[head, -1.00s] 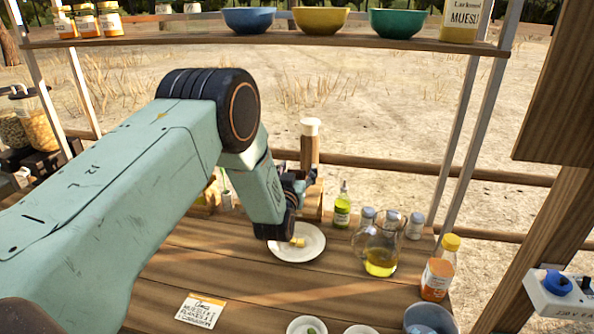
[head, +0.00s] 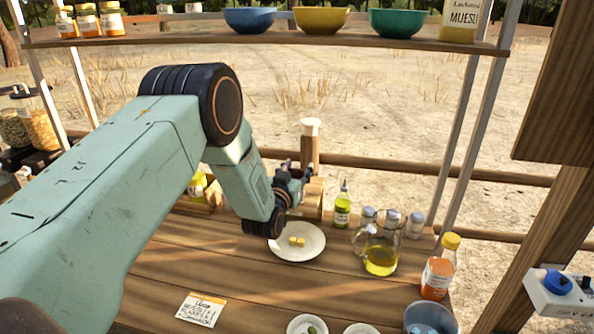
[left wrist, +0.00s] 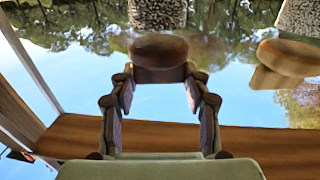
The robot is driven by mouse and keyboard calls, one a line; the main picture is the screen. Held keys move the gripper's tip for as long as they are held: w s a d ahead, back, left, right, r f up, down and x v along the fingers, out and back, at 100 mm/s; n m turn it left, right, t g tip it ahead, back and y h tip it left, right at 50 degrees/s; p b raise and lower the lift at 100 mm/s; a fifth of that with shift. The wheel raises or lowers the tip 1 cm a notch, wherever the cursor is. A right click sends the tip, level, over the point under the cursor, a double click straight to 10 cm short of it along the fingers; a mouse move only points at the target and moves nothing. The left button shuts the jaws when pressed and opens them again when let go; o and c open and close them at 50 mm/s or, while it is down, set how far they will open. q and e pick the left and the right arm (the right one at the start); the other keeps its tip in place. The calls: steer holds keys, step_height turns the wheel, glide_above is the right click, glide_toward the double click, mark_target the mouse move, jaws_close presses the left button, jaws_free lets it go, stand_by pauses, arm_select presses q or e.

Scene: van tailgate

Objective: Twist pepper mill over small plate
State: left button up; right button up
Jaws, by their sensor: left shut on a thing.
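The pepper mill (head: 310,151), with a brown wooden body and a pale top, is upright at the centre of the head view. My left gripper (head: 298,178) is shut on its lower part, which the fingers partly hide. In the left wrist view a round brown wooden end (left wrist: 160,52) shows between the fingertips of my left gripper (left wrist: 160,85); I take it for the mill. The small white plate (head: 312,251) lies on the counter below and nearer, with yellow pieces (head: 296,241) on it. My forearm end overlaps its left rim. My right gripper is not in view.
A green-yellow bottle (head: 342,206), an oil jug (head: 381,255) and an orange-labelled bottle (head: 439,266) stand right of the plate. A wooden block (head: 314,200) is behind it. A shelf (head: 270,38) with bowls spans above. The counter's left front is mostly clear around a card (head: 201,309).

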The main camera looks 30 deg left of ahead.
arm_select(q)
steer(key=m+h+b, duration=0.1)
steer(key=m+h, duration=0.1)
steer(key=h, duration=0.1)
steer(key=m+h+b, duration=0.1)
steer(key=m+h, duration=0.1)
steer(key=h, duration=0.2)
steer(key=shift+w+a+m, duration=0.1)
steer(key=shift+a+m, duration=0.05)
steer(key=shift+m, duration=0.15)
steer(key=shift+m+g+h+b, duration=1.1)
steer(key=shift+m+h, duration=0.3)
steer(key=shift+h, duration=0.8)
steer(key=shift+r+m+h, duration=0.15)
steer(key=shift+m+h, duration=0.15)
steer(key=shift+h, duration=0.1)
steer(key=o, duration=1.2)
steer(key=shift+w+d, duration=0.1)
steer(key=shift+d, duration=0.1)
steer(key=shift+a, duration=0.1)
